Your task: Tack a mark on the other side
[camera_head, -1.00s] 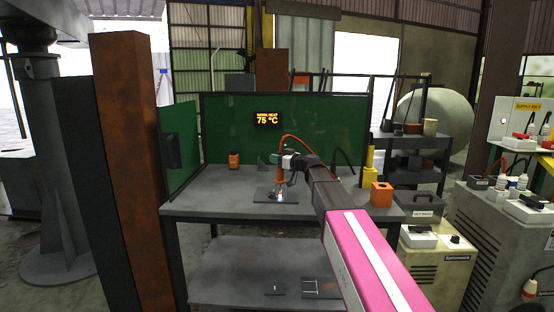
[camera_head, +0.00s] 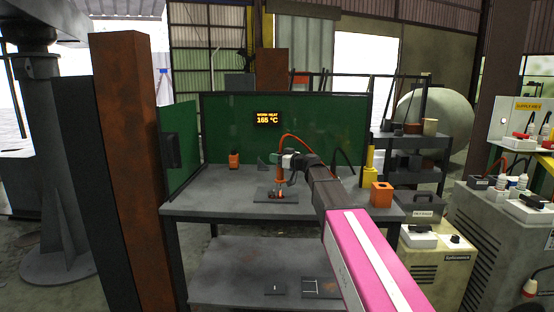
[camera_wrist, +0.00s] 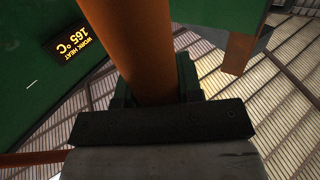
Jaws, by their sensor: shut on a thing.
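My gripper (camera_head: 285,161) is shut on an orange torch (camera_head: 279,180) with an orange cable looping from its top. The torch points down, with its lower end at the dark work plate (camera_head: 262,197) on the bench. Whether the tip touches the plate is too small to tell. In the wrist view the torch's thick orange body (camera_wrist: 130,45) rises from between the dark jaws, and its tip is out of view. Any marks on the plate are too small to make out. A display (camera_head: 267,118) on the green screen reads "WORK HEAT 165 °C".
The grey bench (camera_head: 215,190) has green screens at its back and left. An orange bottle (camera_head: 234,160) stands at the back, and an orange box (camera_head: 381,194) and a yellow cylinder (camera_head: 370,158) at the right. The bench's left front is clear.

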